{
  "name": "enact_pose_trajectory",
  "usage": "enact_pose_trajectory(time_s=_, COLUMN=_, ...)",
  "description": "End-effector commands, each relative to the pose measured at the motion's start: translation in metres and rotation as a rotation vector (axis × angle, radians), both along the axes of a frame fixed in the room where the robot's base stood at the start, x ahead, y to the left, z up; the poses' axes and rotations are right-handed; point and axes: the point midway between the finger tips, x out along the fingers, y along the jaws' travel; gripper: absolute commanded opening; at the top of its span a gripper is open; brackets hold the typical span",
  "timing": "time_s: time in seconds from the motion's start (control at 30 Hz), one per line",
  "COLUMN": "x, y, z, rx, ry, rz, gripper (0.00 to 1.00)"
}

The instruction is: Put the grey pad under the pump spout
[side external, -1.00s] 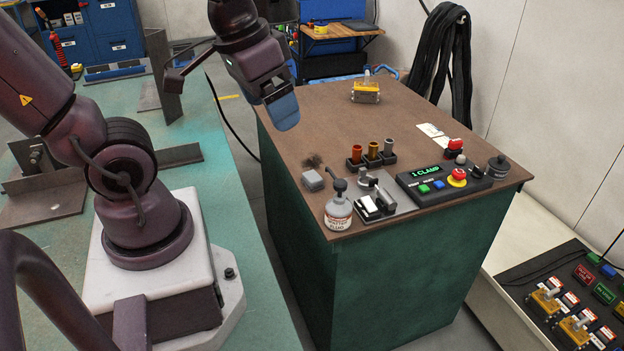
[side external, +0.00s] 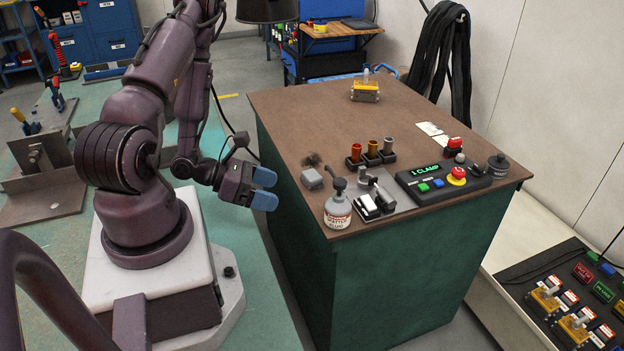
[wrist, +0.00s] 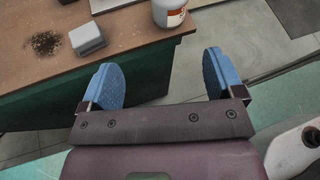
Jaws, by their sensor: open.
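The grey pad (side external: 312,178) is a small block lying near the left edge of the brown tabletop (side external: 290,110). It also shows in the wrist view (wrist: 87,38), ahead of my gripper and to the left. The pump bottle (side external: 338,211) is white with a dark pump head and spout, upright at the near left corner; its lower part shows in the wrist view (wrist: 168,12). My gripper (side external: 264,188) has blue fingertips, spread apart and empty. It hangs left of the bench, beside its edge and apart from the pad. The wrist view shows both fingers (wrist: 164,85).
A dark smudge (side external: 312,160) lies beside the pad. A clamp fixture (side external: 372,203) stands right of the bottle, with several coloured cups (side external: 372,152) behind it and a control box (side external: 443,180) farther right. A yellow device (side external: 365,91) sits at the back. The tabletop's middle is clear.

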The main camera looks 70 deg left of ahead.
Motion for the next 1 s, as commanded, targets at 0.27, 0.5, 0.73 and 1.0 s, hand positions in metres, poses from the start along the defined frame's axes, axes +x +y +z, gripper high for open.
enact_pose_trajectory(time_s=0.27, x=-0.006, y=0.062, z=-0.015, rx=0.12, ry=-0.009, rz=0.382, gripper=0.87)
enact_pose_trajectory(time_s=0.5, x=0.022, y=0.07, z=-0.022, rx=0.146, ry=-0.033, rz=0.4, gripper=0.87)
enact_pose_trajectory(time_s=0.73, x=0.057, y=0.076, z=-0.038, rx=0.144, ry=-0.031, rz=0.4, gripper=0.87)
enact_pose_trajectory(time_s=1.0, x=0.078, y=0.078, z=-0.045, rx=0.144, ry=-0.03, rz=0.401, gripper=0.87)
